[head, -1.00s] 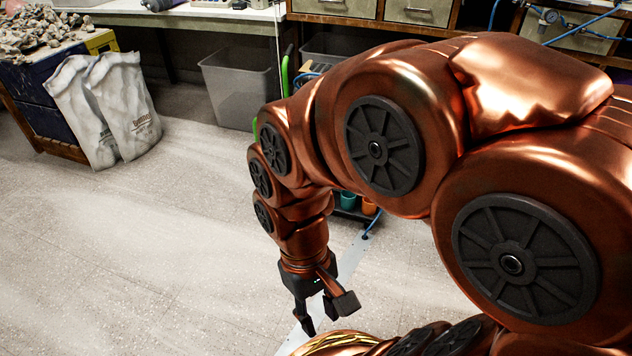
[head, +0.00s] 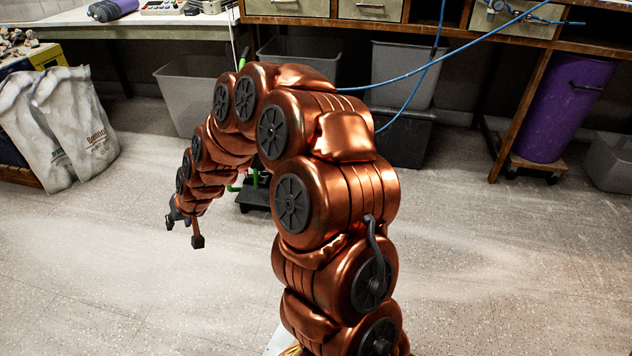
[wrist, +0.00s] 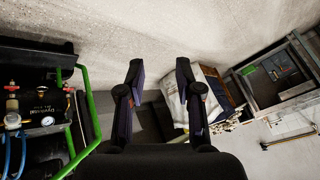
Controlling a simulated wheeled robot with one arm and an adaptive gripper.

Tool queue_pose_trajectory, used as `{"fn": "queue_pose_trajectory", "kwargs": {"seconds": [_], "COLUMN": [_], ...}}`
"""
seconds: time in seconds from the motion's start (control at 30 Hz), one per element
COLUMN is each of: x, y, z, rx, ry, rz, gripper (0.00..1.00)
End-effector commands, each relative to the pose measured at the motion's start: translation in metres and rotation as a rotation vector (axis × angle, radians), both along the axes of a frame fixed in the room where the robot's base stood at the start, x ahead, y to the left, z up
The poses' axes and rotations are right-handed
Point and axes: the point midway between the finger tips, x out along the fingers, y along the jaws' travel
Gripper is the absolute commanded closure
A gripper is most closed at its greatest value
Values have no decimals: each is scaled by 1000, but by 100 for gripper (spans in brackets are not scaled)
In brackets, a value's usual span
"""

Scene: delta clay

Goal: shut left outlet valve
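In the wrist view, a black compressor (wrist: 38,100) with a green tube frame (wrist: 85,115) stands at the left edge. A red-topped valve fitting (wrist: 12,104) sits above a round gauge (wrist: 13,121) with blue hoses below it. A second red-topped fitting (wrist: 68,90) is farther right, near the frame. I cannot tell for certain which is the left outlet valve. My gripper (wrist: 159,66) is open and empty, right of the compressor and apart from both fittings. In the head view my gripper (head: 183,234) hangs low at left; my arm hides most of the compressor.
Blue hoses (head: 420,72) cross from the upper right behind my arm. Grey bins (head: 188,95), a black bin (head: 404,137) and a purple barrel (head: 563,115) stand under the bench. White sacks (head: 78,130) are at left. Floor at left front is clear.

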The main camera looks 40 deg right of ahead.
Motion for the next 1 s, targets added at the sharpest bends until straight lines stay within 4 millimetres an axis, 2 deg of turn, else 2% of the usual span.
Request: {"fn": "queue_pose_trajectory", "kwargs": {"seconds": [0.03,0.2,0.37,0.5,0.63,0.77,0.9,1.0], "x": [17,71,107,126,129,121,98,77], "y": [-10,-54,-109,-166,-223,-284,-346,-387], "z": [-14,-47,-81,-112,-142,-167,-192,-203], "rx": [2,-11,-55,-121,-205,-313,-452,-560], "ry": [-29,-150,-258,-347,-422,-499,-573,-626], "rz": [-38,-181,-324,-452,-566,-675,-776,-832], "gripper": [65,65,65,65,65,65,65,65]}}
